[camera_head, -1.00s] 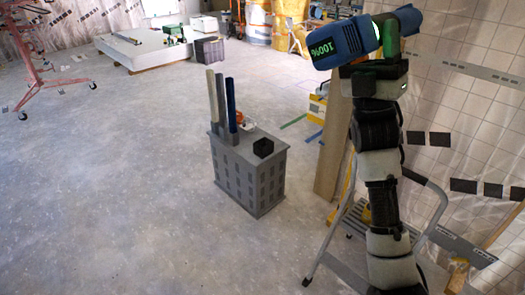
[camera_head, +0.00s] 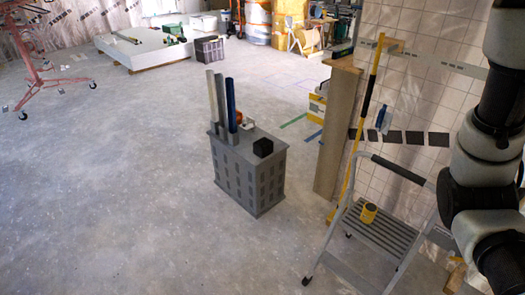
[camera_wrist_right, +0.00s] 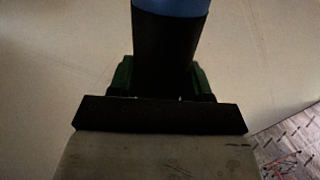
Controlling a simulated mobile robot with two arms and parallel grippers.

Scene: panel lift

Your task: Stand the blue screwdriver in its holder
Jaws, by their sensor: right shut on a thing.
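In the right wrist view my right gripper (camera_wrist_right: 160,82), with green fingers, is shut around the black part of the blue screwdriver (camera_wrist_right: 172,8). Its blue part runs out of the top of the picture, and its far end is hidden. In the head view only my right arm shows, at the right edge; the gripper and screwdriver are out of that view. A black, open-looking square cup (camera_head: 263,147), seemingly the holder, stands on the right part of a grey cabinet's top. My left gripper is in neither view.
The grey cabinet (camera_head: 249,180) also carries several upright tubes (camera_head: 222,103) at its left and a small orange item. A stepladder (camera_head: 378,232) with a yellow cup (camera_head: 368,213) stands to its right, beside a wooden post (camera_head: 335,140). The floor left of the cabinet is clear.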

